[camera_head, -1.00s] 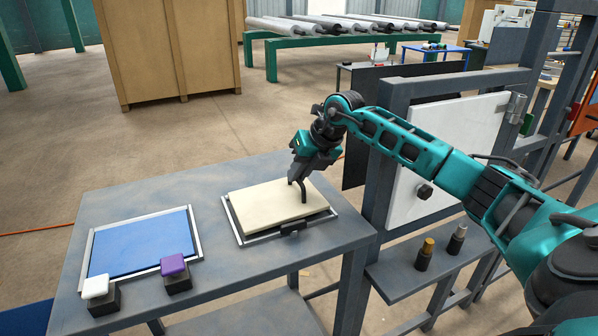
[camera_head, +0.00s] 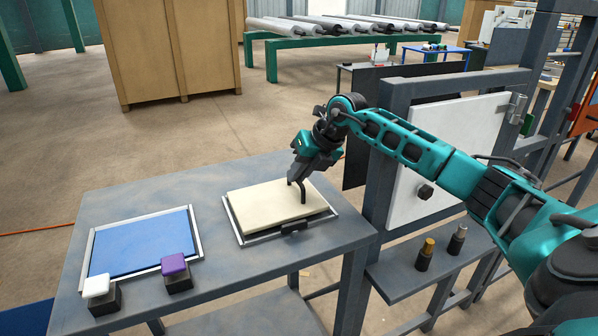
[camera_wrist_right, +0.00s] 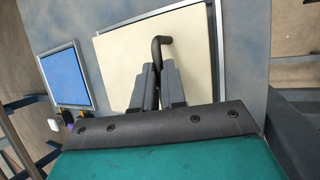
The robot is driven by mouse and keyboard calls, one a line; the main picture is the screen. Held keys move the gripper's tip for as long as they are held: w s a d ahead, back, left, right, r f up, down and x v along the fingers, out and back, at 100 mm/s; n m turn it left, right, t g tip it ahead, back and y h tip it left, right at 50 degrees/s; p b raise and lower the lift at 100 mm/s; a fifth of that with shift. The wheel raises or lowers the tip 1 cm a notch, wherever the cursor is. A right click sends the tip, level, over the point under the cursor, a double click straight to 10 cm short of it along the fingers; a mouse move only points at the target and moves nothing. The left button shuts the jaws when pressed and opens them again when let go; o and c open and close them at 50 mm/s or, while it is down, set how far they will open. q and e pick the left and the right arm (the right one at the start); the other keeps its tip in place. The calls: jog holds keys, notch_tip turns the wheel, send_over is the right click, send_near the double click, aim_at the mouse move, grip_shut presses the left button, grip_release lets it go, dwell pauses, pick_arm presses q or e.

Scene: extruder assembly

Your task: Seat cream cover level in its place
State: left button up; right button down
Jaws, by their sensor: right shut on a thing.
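The cream cover (camera_head: 268,207) is a flat pale panel with a dark bent handle (camera_head: 303,190). It lies on the metal frame (camera_head: 330,219) on the grey table, and its edges stand visibly above the frame's rim. Whether it sits fully level I cannot tell. My right gripper (camera_head: 297,180) is over the right part of the cover, shut on the handle. In the right wrist view the jaws (camera_wrist_right: 157,75) close around the dark handle (camera_wrist_right: 162,46), with the cream cover (camera_wrist_right: 122,52) behind it. My left gripper is not in view.
A blue panel (camera_head: 140,245) in a frame lies at the table's left. A white-capped block (camera_head: 96,287) and a purple-capped block (camera_head: 173,265) stand at its front edge. A white door (camera_head: 440,150) and two small cylinders stand right. The table's back left is bare.

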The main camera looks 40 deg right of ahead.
jog(key=shift+d, duration=0.2)
jog(key=shift+f, duration=0.15)
jog(key=shift+s+f+b, duration=0.15)
jog(key=shift+f+b, duration=0.3)
jog(key=shift+f, duration=0.25)
dwell(1.3)
